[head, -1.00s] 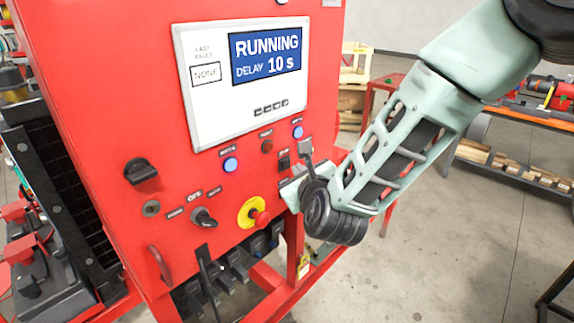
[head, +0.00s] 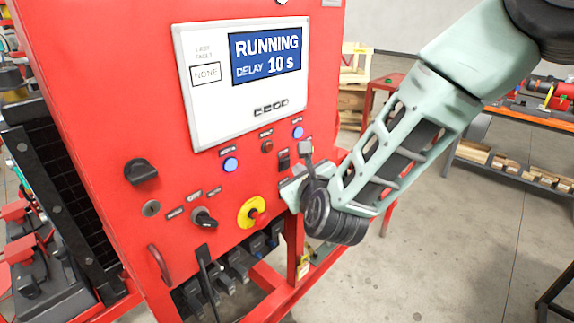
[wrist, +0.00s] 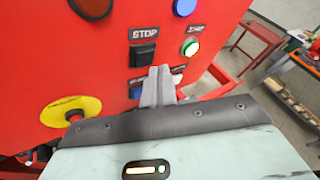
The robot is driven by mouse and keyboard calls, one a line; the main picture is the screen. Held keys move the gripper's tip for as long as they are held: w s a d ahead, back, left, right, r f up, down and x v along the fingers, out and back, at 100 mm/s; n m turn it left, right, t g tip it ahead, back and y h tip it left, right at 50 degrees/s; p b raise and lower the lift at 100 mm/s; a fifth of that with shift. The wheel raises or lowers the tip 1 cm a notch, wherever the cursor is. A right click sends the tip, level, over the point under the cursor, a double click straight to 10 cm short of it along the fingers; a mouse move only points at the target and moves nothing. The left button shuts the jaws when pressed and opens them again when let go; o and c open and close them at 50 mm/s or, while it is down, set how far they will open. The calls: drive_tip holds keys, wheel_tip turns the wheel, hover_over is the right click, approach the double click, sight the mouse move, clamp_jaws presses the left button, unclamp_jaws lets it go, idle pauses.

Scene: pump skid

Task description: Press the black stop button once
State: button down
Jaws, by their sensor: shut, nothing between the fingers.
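The black stop button (wrist: 143,55) sits on the red panel under a STOP label in the wrist view. It also shows in the head view (head: 284,161), just left of my wrist. My gripper (wrist: 159,72) is shut and empty. In the wrist view its fingertips appear just below and right of the stop button, overlapping the panel area under it. I cannot tell whether they touch the panel. The screen (head: 266,55) reads RUNNING, DELAY 10 s.
A lit green button (wrist: 190,46) is right of the stop button. A blue button (wrist: 136,91) is partly hidden by my fingers. A red emergency knob on a yellow disc (wrist: 72,115) is lower left. Selector switches (head: 204,219) are further left.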

drive_tip(key=shift+w+a+f+b, duration=0.1)
drive_tip(key=shift+a+b, duration=0.05)
drive_tip(key=shift+b, duration=0.2)
drive_tip(key=shift+w+a, duration=0.15)
drive_tip(key=shift+a, duration=0.05)
drive_tip(key=shift+w+a+b, duration=0.25)
drive_tip(key=shift+a+b, duration=0.05)
drive_tip(key=shift+b, duration=0.15)
idle(0.7)
drive_tip(key=shift+d, duration=0.1)
drive_tip(key=shift+s+d+b, duration=0.55)
drive_tip(key=shift+b, duration=0.05)
